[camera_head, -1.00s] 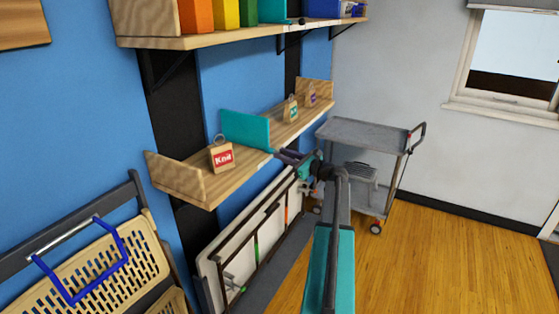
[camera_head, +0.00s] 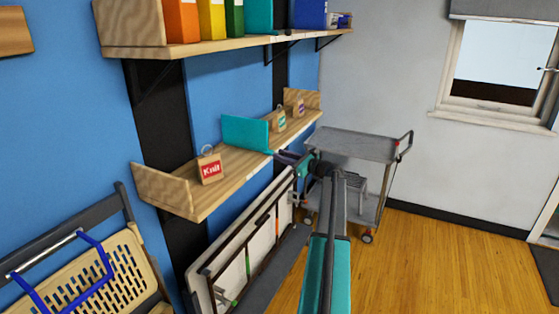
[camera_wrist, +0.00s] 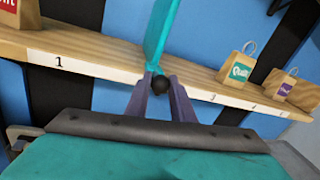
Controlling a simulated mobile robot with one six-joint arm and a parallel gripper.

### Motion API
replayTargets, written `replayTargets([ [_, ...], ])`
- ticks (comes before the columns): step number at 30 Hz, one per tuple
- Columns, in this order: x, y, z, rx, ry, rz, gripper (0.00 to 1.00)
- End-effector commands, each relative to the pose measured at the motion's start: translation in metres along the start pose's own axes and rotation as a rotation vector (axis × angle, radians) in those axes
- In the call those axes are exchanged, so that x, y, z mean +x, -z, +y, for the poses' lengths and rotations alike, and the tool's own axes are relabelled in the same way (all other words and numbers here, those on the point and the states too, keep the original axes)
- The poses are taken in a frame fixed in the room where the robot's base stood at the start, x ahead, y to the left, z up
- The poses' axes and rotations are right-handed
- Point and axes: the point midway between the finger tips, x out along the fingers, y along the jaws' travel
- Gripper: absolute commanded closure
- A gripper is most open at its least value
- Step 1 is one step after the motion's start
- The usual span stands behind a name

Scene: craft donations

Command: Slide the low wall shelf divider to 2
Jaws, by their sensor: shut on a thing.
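The low wall shelf (camera_head: 185,195) is a long wooden board with a pale number strip (camera_wrist: 105,72) along its front edge. The teal divider (camera_head: 245,133) stands upright on it, between the "Knit" bag (camera_head: 209,167) and a small bag with a green label (camera_head: 279,121). In the wrist view the divider (camera_wrist: 158,35) rises just beyond my gripper (camera_wrist: 160,85). My gripper is shut at the divider's front end, around a dark round part. The strip shows 1 to the left of the gripper; smaller marks on the right are hard to read. The strip directly behind the fingers is hidden.
A bag with a purple label (camera_head: 298,107) stands at the shelf's far end. An upper shelf (camera_head: 215,45) with coloured binders hangs above. A folded table (camera_head: 245,250) leans below, and a grey cart (camera_head: 355,145) stands beyond. Wooden floor is open at right.

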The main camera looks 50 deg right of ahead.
Motion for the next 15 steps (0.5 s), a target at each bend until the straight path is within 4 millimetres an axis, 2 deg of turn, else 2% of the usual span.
replayTargets([
  [9, -0.0003, 0.0007, 0.0001, 0.001, -0.002, 0.001, 1.00],
  [10, -0.0003, 0.0007, 0.0001, 0.001, -0.002, 0.001, 0.73],
  [12, -0.0002, 0.0006, 0.0002, 0.001, -0.002, 0.001, 0.62],
  [15, -0.0001, 0.0005, 0.0002, 0.000, -0.002, 0.001, 0.60],
])
